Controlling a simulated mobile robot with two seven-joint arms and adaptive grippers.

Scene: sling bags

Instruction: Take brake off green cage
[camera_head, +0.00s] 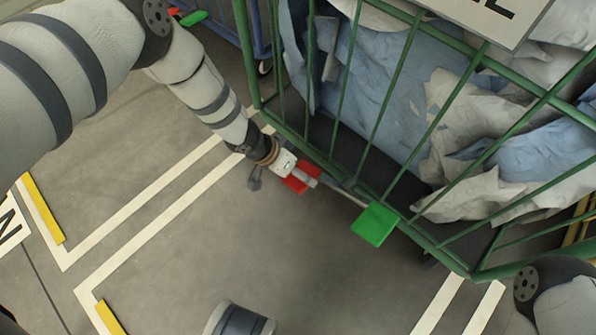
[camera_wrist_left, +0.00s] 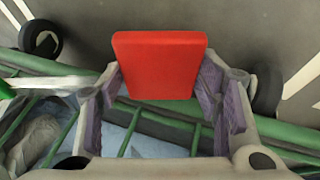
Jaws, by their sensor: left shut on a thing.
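The green cage (camera_head: 408,216) stands at the upper right in the head view, full of crumpled blue and white cloth or paper. On the near side of its base a brake bar carries a red pedal (camera_head: 301,176) at its left and a green pedal (camera_head: 375,225) at its right. My left gripper (camera_head: 300,177) is at the red pedal and shut on it. In the left wrist view the red pedal (camera_wrist_left: 160,65) sits between the two fingers. The green pedal is apart from the gripper. My right arm shows at the lower right, but its gripper is out of view.
A blue cage (camera_head: 262,45) with its own red and green pedals stands at the upper left. Cage wheels (camera_wrist_left: 40,38) show in the wrist view. The grey floor (camera_head: 290,260) with white lines and yellow strips is clear in front of the green cage.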

